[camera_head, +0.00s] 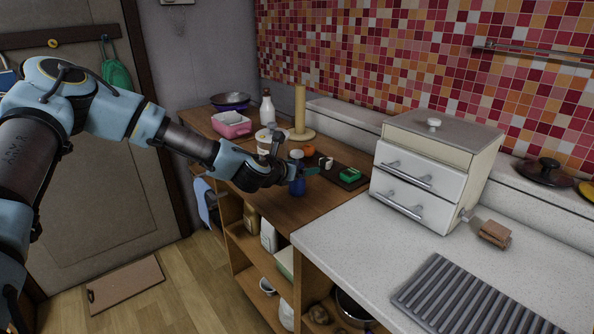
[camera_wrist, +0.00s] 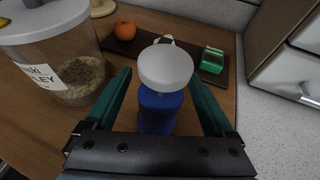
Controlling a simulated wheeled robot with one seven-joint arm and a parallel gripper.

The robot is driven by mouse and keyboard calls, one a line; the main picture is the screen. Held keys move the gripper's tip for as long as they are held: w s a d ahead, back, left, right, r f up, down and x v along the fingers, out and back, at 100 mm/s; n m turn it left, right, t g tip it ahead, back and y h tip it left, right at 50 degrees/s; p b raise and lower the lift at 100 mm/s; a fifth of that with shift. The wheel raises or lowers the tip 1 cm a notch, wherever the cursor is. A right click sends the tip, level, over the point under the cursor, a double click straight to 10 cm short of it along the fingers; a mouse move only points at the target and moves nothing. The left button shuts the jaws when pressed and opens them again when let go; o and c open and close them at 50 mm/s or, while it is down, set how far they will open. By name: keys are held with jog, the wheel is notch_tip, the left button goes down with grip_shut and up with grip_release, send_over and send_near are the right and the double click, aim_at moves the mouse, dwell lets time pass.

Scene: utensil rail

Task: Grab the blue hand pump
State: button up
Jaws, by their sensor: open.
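The blue hand pump (camera_wrist: 158,110) stands upright on the wooden counter, with a whitish round top (camera_wrist: 166,68). In the head view its blue body (camera_head: 297,187) shows just beside my gripper. My gripper (camera_wrist: 160,95) is open, with one green finger on each side of the pump in the wrist view. I cannot tell whether either finger touches it. The lower part of the pump is hidden behind the gripper's black crossbar in the wrist view.
A lidded clear jar (camera_wrist: 62,60) stands close at left. Behind are an orange (camera_wrist: 125,30), a green sponge-like block (camera_wrist: 212,60) and a dark board (camera_wrist: 140,48). A white drawer unit (camera_head: 425,180) stands at right on the pale worktop.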

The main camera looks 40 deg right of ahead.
jog(key=shift+d+f, duration=0.15)
jog(key=shift+d, duration=0.05)
grip_shut()
dwell(0.6)
